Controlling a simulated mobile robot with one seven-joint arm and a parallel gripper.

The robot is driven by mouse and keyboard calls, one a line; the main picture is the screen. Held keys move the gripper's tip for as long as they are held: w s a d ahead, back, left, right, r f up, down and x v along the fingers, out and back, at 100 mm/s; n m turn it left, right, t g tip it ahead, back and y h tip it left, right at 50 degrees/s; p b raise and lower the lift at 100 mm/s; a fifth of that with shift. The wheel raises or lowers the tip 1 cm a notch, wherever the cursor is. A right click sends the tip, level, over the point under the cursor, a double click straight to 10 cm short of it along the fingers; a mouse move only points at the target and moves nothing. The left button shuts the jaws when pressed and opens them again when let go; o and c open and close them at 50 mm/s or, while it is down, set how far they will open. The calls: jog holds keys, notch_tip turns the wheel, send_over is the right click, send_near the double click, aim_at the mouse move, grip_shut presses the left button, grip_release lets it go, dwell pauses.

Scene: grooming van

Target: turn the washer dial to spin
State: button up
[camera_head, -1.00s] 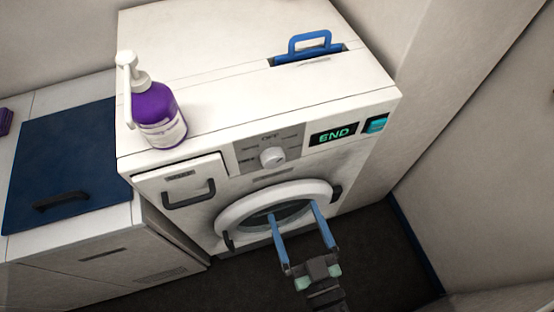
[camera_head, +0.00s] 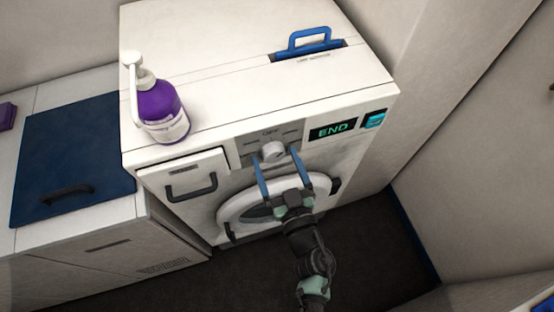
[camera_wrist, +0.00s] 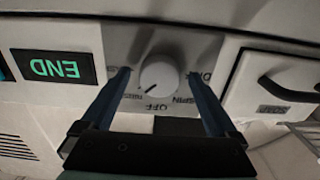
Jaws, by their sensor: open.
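The washer dial (camera_head: 272,150) is a round white knob on a grey panel at the washer's front. In the wrist view, which is upside down, the dial (camera_wrist: 160,77) carries a short dark mark toward lower left, between OFF (camera_wrist: 157,107) and a small label left of it. SPIN (camera_wrist: 185,100) is printed on the other side of OFF. My gripper (camera_head: 275,154) is open and empty, its two blue fingers either side of the dial with gaps. Whether the tips reach level with the knob is unclear. The washer display (camera_head: 333,130) reads END.
A purple pump bottle (camera_head: 163,110) stands on the washer top at left. A drawer with a dark handle (camera_head: 192,190) is left of the dial, the round door (camera_head: 232,212) below. A teal button (camera_head: 375,120) is right of the display.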

jog(key=c, duration=1.4)
jog(key=shift+o, duration=0.2)
jog(key=shift+n, duration=0.3)
jog(key=n, duration=0.3)
jog(key=shift+n, duration=0.3)
jog(key=n+b, duration=0.1)
jog(key=n, duration=0.3)
jog(key=shift+d+n, duration=0.1)
jog(key=shift+n, duration=0.2)
jog(key=n+b, duration=0.1)
jog(key=n, duration=0.3)
jog(key=shift+r+n+b, duration=0.1)
jog(key=shift+n+b, duration=0.65)
jog(key=shift+n, duration=1.75)
